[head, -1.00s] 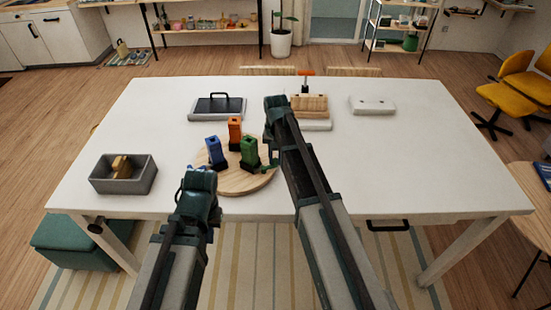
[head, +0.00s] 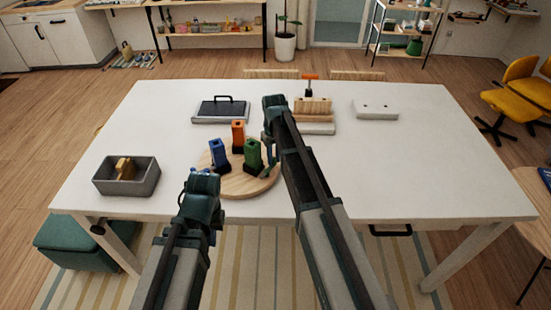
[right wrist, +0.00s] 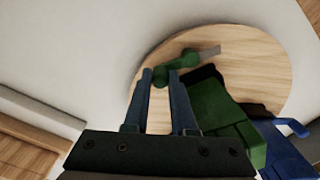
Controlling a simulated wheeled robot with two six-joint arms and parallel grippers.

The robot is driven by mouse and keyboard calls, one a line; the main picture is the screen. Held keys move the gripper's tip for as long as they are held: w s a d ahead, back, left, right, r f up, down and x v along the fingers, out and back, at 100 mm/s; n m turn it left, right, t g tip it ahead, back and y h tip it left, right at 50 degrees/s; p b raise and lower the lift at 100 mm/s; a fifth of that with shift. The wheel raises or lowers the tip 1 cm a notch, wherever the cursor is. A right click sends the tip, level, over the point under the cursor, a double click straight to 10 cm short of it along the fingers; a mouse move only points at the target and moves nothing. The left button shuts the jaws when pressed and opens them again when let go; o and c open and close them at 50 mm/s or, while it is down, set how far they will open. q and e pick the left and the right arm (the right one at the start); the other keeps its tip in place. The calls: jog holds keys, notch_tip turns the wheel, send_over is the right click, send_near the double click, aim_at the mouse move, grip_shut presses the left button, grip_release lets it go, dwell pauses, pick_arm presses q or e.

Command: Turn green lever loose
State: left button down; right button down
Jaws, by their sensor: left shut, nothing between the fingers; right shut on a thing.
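A green block (head: 253,153) on a dark base stands upright on a round wooden board (head: 262,189), beside a blue block (head: 217,152) and an orange block (head: 238,135). In the right wrist view a green lever (right wrist: 176,66) with a grey metal end sticks out beside the green block (right wrist: 222,112). My right gripper (head: 268,171) is at the board's right side, shut on the green lever; its fingertips (right wrist: 160,76) sit at the lever's near end. My left gripper (head: 195,174) is shut and empty near the table's front edge, its fingers mostly hidden by its own arm.
A grey bin (head: 126,190) holding a yellowish piece stands at the left. A dark-topped tray with a handle (head: 220,110), a wooden block with an orange-handled piece (head: 312,105) and a white block (head: 375,109) stand at the back. The table's right half (head: 420,170) is clear.

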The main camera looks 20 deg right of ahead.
jog(key=shift+w+a+n, duration=0.15)
jog(key=shift+n, duration=0.35)
jog(key=c, duration=0.7)
grip_release()
jog(key=shift+r, duration=0.15)
notch_tip(320, 180, up, 14)
jog(key=p, duration=1.4)
jog(key=shift+f, duration=0.2)
jog(key=shift+f, duration=0.15)
